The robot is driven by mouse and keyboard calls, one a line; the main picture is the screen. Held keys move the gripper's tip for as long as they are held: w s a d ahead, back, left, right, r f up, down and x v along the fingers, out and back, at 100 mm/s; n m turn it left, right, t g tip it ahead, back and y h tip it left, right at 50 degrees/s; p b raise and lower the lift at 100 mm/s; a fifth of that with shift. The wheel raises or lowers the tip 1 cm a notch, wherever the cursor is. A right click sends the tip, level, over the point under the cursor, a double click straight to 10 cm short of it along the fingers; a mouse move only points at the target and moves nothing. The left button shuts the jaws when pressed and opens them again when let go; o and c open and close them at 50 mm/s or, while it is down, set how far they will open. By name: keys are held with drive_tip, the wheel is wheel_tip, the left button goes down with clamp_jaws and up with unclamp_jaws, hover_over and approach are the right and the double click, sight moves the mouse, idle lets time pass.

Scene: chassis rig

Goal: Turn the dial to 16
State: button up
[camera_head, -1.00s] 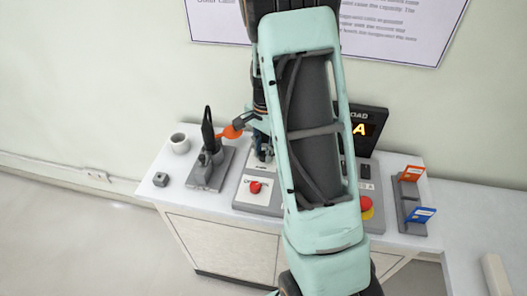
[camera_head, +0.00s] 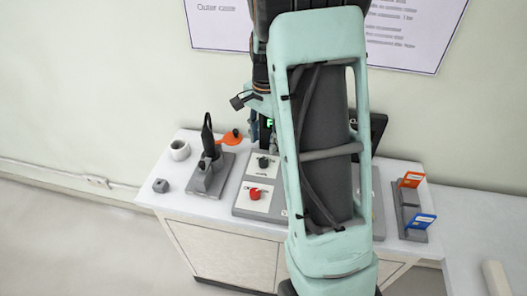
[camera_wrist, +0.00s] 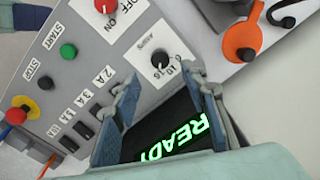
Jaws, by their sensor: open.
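The dial (camera_wrist: 160,58) is a small black knob on a white plate marked AMPS, with numbers including 10 and 16 beside it in the wrist view. Its pointer is too small to read surely. It also shows in the head view (camera_head: 263,162), left of my arm. My gripper (camera_wrist: 163,82) is open and empty, its two blue-grey fingers spread on either side below the dial in the picture. The fingers look apart from the knob. The display (camera_wrist: 172,143) reads READY in green between the fingers.
A red ON/OFF knob (camera_wrist: 104,5), a green START button (camera_wrist: 68,51), a red stop button (camera_wrist: 18,114) and several dark switches share the panel. An orange-handled piece (camera_wrist: 240,42) lies beside it. A white cup (camera_head: 180,151) and a card rack (camera_head: 412,215) stand on the bench.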

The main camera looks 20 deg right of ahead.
drive_tip(key=shift+r, duration=1.9)
